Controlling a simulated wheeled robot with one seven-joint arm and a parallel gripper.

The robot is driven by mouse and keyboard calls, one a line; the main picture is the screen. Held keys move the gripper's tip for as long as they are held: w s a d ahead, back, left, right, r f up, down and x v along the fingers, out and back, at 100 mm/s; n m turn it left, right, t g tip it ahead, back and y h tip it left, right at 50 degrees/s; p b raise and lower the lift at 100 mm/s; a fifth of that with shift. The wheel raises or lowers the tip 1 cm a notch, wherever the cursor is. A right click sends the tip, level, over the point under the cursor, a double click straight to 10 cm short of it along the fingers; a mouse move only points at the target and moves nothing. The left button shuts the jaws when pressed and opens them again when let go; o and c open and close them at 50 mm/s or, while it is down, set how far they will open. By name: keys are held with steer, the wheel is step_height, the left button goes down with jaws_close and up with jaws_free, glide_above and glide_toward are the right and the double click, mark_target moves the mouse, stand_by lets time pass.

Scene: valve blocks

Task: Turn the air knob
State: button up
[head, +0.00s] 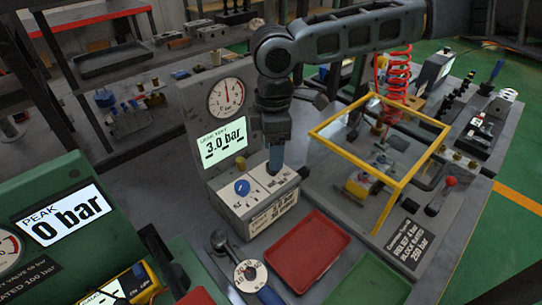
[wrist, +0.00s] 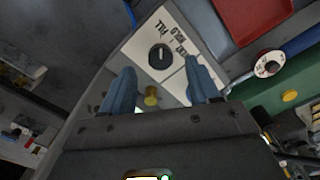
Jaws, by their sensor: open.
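A pale control box (head: 247,207) stands below a gauge panel. A blue knob (head: 241,187) is on the left of its top in the head view. In the wrist view a black round knob (wrist: 159,57) sits on the white top, beside lettering including FILL and HOLD. No AIR label is readable, so I cannot tell which is the air knob. My gripper (head: 275,170) points down over the right part of the box. Its blue fingers (wrist: 161,90) are spread and empty, with the black knob beyond them and a brass knob (wrist: 150,97) showing between them.
The gauge (head: 226,98) and 3.0 bar display (head: 225,142) rise behind the box. A yellow-framed clear guard (head: 392,178) stands to the right. A red tray (head: 307,251) and a dial wrench (head: 247,273) lie in front.

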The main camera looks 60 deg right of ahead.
steer(key=shift+f, duration=1.75)
steer(key=c, duration=1)
